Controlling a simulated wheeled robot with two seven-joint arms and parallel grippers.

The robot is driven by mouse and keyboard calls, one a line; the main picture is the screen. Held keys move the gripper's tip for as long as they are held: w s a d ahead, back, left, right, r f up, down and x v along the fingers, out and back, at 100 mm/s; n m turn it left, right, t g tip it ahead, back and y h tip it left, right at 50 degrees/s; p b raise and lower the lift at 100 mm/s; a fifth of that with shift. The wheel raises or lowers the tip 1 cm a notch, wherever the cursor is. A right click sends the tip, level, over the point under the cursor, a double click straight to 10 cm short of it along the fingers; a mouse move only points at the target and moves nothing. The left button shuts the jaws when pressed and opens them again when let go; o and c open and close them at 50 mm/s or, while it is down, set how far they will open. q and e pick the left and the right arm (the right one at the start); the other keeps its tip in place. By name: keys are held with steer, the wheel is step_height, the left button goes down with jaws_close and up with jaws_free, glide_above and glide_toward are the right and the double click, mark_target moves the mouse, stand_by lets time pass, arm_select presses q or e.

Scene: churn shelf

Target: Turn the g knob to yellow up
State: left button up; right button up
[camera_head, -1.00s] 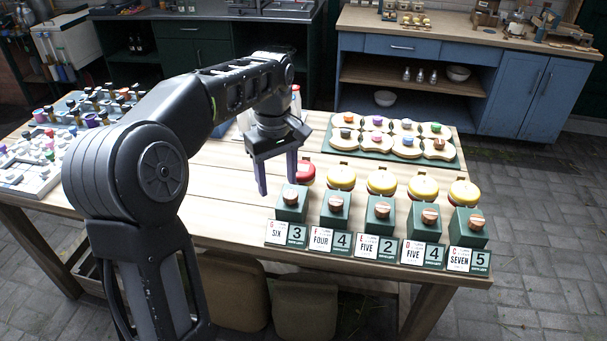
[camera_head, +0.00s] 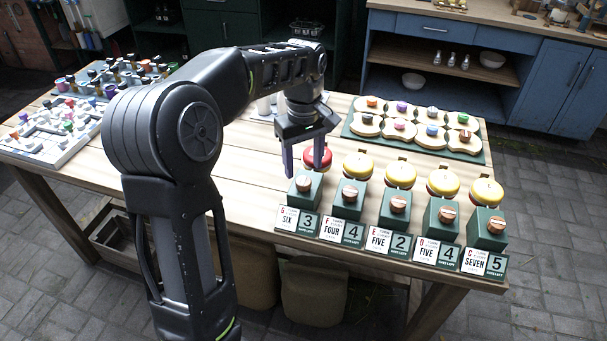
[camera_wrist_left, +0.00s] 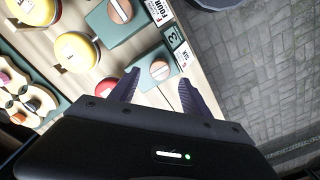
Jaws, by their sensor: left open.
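The g knob (camera_head: 303,184) is a round copper-coloured knob with a pale bar, on a green box (camera_head: 311,196) above a card with a small red G and the word SIX (camera_head: 287,218). It also shows in the left wrist view (camera_wrist_left: 159,70). Behind it is a red-topped round piece (camera_head: 318,157); the others in that row are yellow. My left gripper (camera_head: 305,172) is open just above and behind the knob, its fingers pointing down. In the left wrist view the fingers (camera_wrist_left: 158,90) are apart, with the knob ahead of their tips. I see no contact. My right gripper is not in view.
Several similar green boxes with knobs, such as the one marked FOUR (camera_head: 350,195), stand close to the right. A green tray (camera_head: 482,158) of round pieces lies behind. A white board (camera_head: 50,150) with small pieces is at the left. The table between is mostly clear.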

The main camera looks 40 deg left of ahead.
mark_target(303, 181)
arm_select(q)
steer(key=shift+f, duration=2.3)
steer(key=shift+c, duration=0.5)
jaws_close()
